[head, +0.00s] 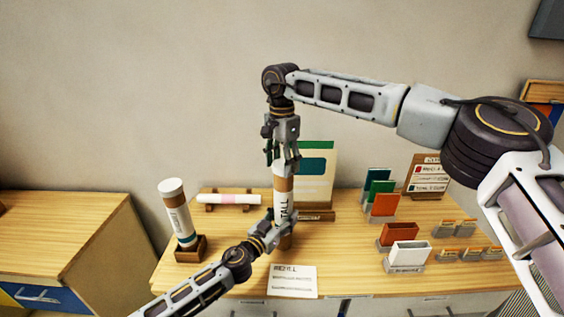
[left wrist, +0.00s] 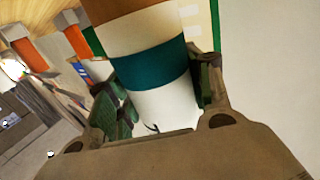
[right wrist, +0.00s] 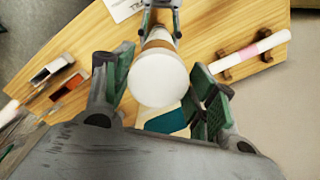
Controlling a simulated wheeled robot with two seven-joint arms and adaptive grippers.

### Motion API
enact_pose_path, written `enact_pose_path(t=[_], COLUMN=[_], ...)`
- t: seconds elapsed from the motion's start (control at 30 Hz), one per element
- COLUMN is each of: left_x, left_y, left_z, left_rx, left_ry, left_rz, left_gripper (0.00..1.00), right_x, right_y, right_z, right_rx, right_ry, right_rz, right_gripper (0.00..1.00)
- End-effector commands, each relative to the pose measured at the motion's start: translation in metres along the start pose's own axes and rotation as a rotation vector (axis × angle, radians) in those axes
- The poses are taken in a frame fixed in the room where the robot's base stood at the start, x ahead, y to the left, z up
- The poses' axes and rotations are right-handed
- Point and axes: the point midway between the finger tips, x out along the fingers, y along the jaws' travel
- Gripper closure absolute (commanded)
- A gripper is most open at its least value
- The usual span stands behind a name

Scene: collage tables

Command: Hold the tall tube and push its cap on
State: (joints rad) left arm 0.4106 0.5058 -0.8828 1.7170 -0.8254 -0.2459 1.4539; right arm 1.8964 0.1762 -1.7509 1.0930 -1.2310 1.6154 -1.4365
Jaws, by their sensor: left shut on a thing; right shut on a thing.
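The tall tube (head: 281,205) is white with brown bands and a "TALL" label, and stands about upright near the middle of the table. My left gripper (head: 280,222) is shut on its lower part. In the left wrist view the tube (left wrist: 153,66) shows a teal band between the fingers. The white cap (right wrist: 158,78) is a round disc between the fingers of my right gripper (right wrist: 160,85), which is shut on it from above. The cap is at the tube's top, above a brown band; I cannot tell how far on it sits.
A second capped tube (head: 177,212) leans in a wooden block (head: 190,249) at left. A pink-banded tube (head: 229,199) lies on a rack behind. A printed card (head: 293,281) lies at the front. Coloured card holders (head: 397,234) fill the right side. A green-edged board (head: 316,165) stands behind.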

Motion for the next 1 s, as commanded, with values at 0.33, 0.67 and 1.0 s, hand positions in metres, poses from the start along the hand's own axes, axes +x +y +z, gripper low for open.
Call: enact_pose_path(t=[0.33, 0.67, 1.0], left_x=[0.0, 0.0, 0.0], left_y=[0.0, 0.0, 0.0], left_z=[0.0, 0.0, 0.0], left_rx=[0.0, 0.0, 0.0], left_ry=[0.0, 0.0, 0.0], left_rz=[0.0, 0.0, 0.0], left_gripper=[0.92, 0.92, 0.92], right_x=[0.003, 0.006, 0.011], right_y=[0.0, 0.0, 0.0], right_z=[0.0, 0.0, 0.0], right_rx=[0.0, 0.0, 0.0], right_ry=[0.0, -0.001, -0.001], right_rz=[0.0, 0.0, 0.0], right_gripper=[0.52, 0.52, 0.52])
